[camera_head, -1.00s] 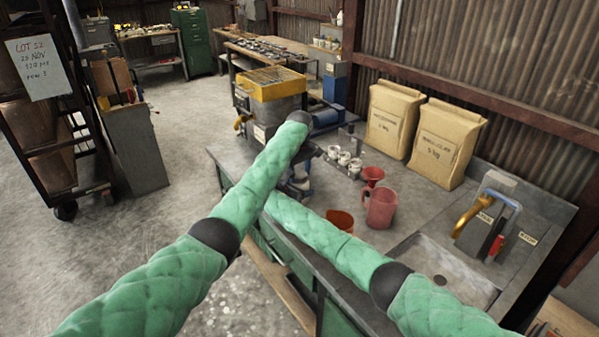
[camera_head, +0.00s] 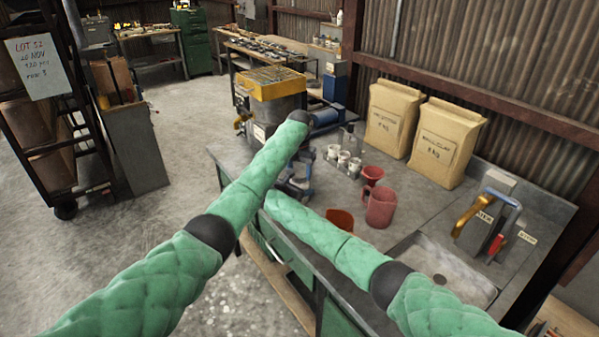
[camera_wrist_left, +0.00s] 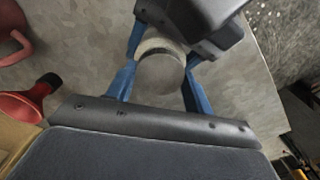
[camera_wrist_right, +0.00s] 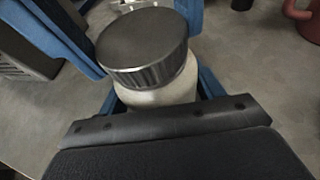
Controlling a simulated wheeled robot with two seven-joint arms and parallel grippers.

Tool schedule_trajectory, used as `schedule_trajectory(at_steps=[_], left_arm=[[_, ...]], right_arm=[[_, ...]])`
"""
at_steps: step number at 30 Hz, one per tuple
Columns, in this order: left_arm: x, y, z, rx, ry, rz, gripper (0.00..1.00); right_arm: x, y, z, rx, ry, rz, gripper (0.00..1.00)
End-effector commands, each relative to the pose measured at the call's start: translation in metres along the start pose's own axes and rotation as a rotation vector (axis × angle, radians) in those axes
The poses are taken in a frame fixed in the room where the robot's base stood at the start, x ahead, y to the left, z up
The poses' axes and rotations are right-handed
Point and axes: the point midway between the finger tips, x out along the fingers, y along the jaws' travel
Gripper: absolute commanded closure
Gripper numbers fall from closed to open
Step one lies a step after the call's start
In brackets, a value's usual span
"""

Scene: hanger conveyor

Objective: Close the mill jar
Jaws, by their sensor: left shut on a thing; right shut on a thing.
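The mill jar (camera_wrist_right: 165,95) is a pale, round jar, seen close in the right wrist view. Its dark lid (camera_wrist_right: 142,50) with a ribbed rim sits on the jar's mouth; whether it is screwed tight I cannot tell. My right gripper (camera_wrist_right: 158,92) is shut on the pale body below the lid. My left gripper (camera_wrist_left: 158,85) is shut around the lid, whose round grey top (camera_wrist_left: 160,75) shows between its blue fingers. The two grippers face each other at the jar. In the head view my left arm mostly hides the jar and both grippers.
A red funnel (camera_head: 371,176), a pink jug (camera_head: 381,207) and an orange cup (camera_head: 341,219) stand on the bench to the right. Several small white pots (camera_head: 344,158) are behind. Two paper sacks (camera_head: 393,118) stand at the wall. A yellow-topped machine (camera_head: 272,90) stands behind the arms.

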Motion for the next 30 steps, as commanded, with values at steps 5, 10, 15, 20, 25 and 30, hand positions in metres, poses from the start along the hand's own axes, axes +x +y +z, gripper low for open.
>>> schedule_trajectory(at_steps=[5,10,15,20,25,30], left_arm=[[0.000,-0.001,0.000,0.243,0.000,-0.003,0.76],[0.000,-0.001,0.000,0.275,0.000,-0.002,0.76],[0.000,-0.001,0.000,0.273,0.001,-0.002,0.23],[0.000,-0.001,0.000,0.273,0.001,-0.001,0.23],[-0.003,-0.001,0.000,0.272,0.001,-0.001,0.23],[-0.021,-0.001,-0.001,0.272,0.003,-0.001,0.23]], right_arm=[[0.001,-0.001,0.000,0.000,0.000,-0.001,0.97],[0.001,-0.001,0.000,0.000,0.000,-0.001,0.97],[0.001,-0.001,0.000,0.000,0.000,-0.002,0.97],[0.001,-0.001,0.000,0.000,0.000,-0.001,0.97],[0.001,-0.001,0.000,0.000,0.000,-0.001,0.97],[0.001,-0.001,0.000,0.000,0.000,-0.001,0.97]])
